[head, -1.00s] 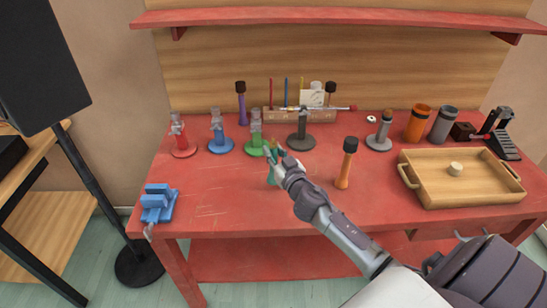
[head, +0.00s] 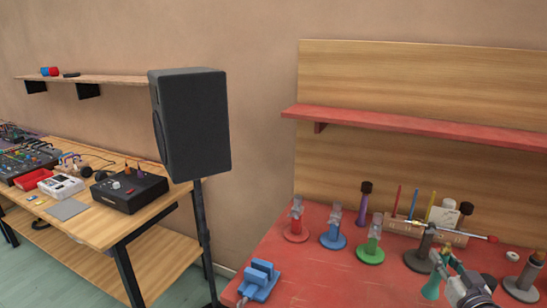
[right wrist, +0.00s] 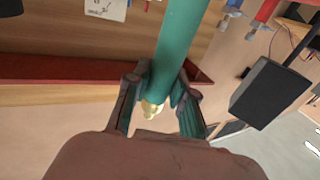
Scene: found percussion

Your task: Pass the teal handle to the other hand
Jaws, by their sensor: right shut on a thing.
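The teal handle (head: 431,288) is in my right gripper (head: 442,264), low at the right of the head view. In the right wrist view the teal handle (right wrist: 181,45) runs from the top edge down between the two fingers of the right gripper (right wrist: 163,98), which are shut on it. A brass-coloured end (right wrist: 152,108) of it shows between the fingers. The handle's far end is cut off in the wrist view. My left gripper is in neither view.
A red bench (head: 300,262) holds red (head: 296,222), blue (head: 335,230) and green (head: 373,240) stands and a blue vise (head: 259,279). A black speaker (head: 190,124) stands left of the bench. A wooden table (head: 95,222) with audio gear is farther left.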

